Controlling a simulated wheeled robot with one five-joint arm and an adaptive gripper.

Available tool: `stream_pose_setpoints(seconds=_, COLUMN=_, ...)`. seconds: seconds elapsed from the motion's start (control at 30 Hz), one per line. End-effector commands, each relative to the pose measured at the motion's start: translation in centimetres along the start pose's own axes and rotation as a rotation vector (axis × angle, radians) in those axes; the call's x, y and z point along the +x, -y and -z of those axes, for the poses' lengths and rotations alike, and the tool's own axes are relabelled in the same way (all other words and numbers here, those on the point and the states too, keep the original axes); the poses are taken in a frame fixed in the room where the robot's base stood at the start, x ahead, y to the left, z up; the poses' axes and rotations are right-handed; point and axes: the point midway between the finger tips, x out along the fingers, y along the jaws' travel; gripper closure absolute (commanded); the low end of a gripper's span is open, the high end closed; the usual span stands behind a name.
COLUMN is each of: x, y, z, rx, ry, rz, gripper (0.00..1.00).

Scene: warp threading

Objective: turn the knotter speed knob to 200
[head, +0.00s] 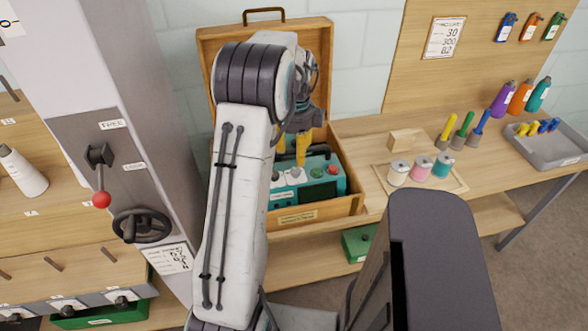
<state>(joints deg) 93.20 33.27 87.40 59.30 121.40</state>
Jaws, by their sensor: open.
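The knotter, a teal unit (284,199), sits inside an open wooden case on the bench. Small knobs or buttons run along its top, among them a pale one (295,173) and a red one (333,170). A dark panel (319,192) is on its front. My gripper (301,162) points down over the top of the unit, its yellow fingers close to the pale knob. It is open, but I cannot tell whether it touches or surrounds a knob. My arm hides the unit's left part. The dial's marks are too small to read.
The wooden case (345,207) has walls around the unit and a raised lid (211,45) behind. To the right are spools (421,168), a wood block (406,141) and a grey tray (556,151). A machine with a red-knobbed lever (101,199) and a handwheel (142,225) stands left.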

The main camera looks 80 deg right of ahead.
Motion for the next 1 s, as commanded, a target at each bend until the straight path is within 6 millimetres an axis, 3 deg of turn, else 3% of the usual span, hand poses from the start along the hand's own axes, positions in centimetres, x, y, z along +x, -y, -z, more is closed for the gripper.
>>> stream_pose_setpoints(seconds=0.27, x=0.7, y=-0.1, z=0.0, rx=0.129, ry=-0.002, rz=-0.003, gripper=0.48)
stream_pose_setpoints(seconds=0.7, x=5.8, y=-0.1, z=0.0, rx=0.131, ry=-0.002, rz=-0.003, gripper=0.48)
stream_pose_setpoints(seconds=1.0, x=7.3, y=0.0, z=0.0, rx=0.13, ry=0.0, rz=0.0, gripper=0.48)
